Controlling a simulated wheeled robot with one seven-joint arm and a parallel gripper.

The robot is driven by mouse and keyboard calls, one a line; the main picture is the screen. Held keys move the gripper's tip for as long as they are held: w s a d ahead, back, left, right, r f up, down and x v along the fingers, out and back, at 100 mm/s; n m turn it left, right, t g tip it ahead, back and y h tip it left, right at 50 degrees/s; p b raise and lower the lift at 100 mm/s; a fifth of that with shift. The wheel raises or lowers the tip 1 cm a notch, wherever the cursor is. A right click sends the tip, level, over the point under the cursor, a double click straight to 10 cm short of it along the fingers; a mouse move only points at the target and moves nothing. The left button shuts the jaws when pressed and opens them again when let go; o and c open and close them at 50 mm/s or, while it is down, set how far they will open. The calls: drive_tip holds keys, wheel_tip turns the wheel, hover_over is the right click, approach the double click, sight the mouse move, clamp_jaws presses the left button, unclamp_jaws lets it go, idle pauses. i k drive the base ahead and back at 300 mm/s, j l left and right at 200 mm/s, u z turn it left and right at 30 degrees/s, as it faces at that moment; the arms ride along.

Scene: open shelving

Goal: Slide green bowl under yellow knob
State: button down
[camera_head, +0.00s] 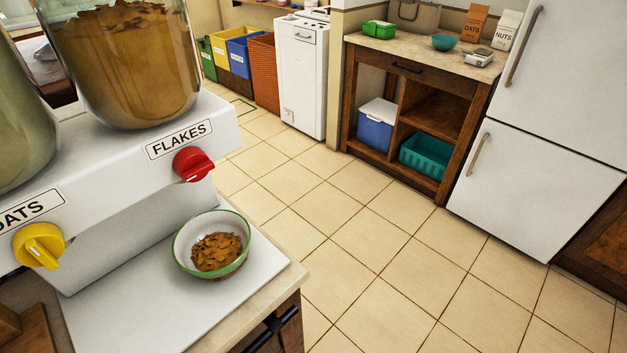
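The green bowl (212,244) is white inside with a green rim and holds brown flakes (217,252). It stands upright on the dispenser's white base (150,309), below and slightly right of the red knob (194,164) under the FLAKES label (180,139). The yellow knob (39,246) is on the same white dispenser front at the left, below a partly cut-off label reading "OATS". The base in front of the yellow knob is partly out of view. My gripper is not in view.
A jar of flakes (128,60) tops the dispenser, with another jar (20,125) left of it. A brown wooden item (25,328) is at the lower left. The counter edge (285,292) lies right of the bowl. Open tiled floor (370,240) leads to shelving (430,105) and a fridge (545,190).

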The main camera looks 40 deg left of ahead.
sight(213, 245)
drive_tip(key=i+l, duration=0.1)
drive_tip(key=i, duration=1.5)
drive_tip(key=i+u, duration=0.3)
drive_tip(key=u, duration=0.15)
drive_tip(key=i+l+u, duration=0.2)
drive_tip(key=u, duration=0.25)
drive_tip(key=i+l+u, duration=0.25)
drive_tip(key=u, duration=0.2)
drive_tip(key=i+l+u, duration=0.3)
drive_tip(key=u, duration=0.15)
drive_tip(key=i+l+u, duration=0.15)
drive_tip(key=l+u, duration=0.7)
drive_tip(key=i+l+u, duration=0.1)
drive_tip(key=l+u, duration=0.35)
